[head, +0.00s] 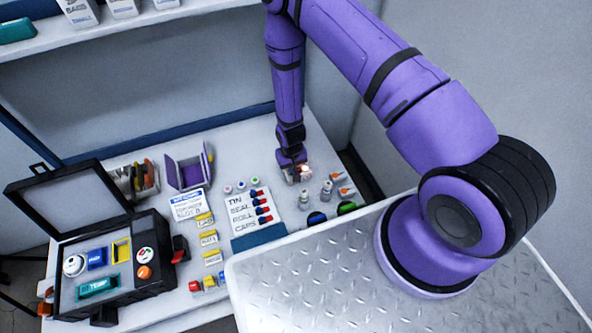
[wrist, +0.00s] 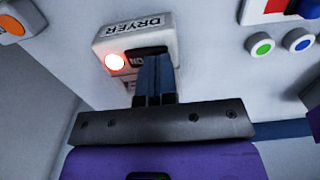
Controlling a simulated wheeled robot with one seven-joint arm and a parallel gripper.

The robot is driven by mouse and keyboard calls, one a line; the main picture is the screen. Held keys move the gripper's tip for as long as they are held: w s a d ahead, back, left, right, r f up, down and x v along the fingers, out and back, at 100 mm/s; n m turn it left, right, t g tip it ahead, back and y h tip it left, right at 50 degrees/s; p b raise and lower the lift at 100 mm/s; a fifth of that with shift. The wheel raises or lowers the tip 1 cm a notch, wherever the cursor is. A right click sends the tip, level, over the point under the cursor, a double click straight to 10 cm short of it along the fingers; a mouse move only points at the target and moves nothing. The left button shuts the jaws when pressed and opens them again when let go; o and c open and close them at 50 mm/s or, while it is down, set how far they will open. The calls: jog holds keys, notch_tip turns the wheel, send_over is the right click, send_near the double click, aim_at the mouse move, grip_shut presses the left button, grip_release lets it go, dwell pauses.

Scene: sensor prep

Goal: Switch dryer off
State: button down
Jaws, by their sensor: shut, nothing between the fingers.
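The dryer switch box (wrist: 113,47) is pale grey with the word DRYER on it, and fills the upper middle of the wrist view. A red lamp (wrist: 115,62) on its left side is lit. Beside the lamp is a dark switch (wrist: 137,61) with ON legible. My gripper (wrist: 153,62) is shut and empty, its blue-grey fingertips over the right part of the switch, hiding some of it. I cannot tell if they touch it. In the head view my gripper (head: 299,176) is at the back right of the table, with the lamp's glow (head: 304,169) beside it.
Small vials (head: 326,191) and orange-tipped items (head: 345,191) stand right of my gripper. A white list board (head: 250,212) with red and blue pegs lies to its left. An open black case (head: 150,262) is at the front left.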

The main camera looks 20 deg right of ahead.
jog(key=shift+f, duration=0.4)
dwell(0.4)
jog(key=shift+r, duration=3.55)
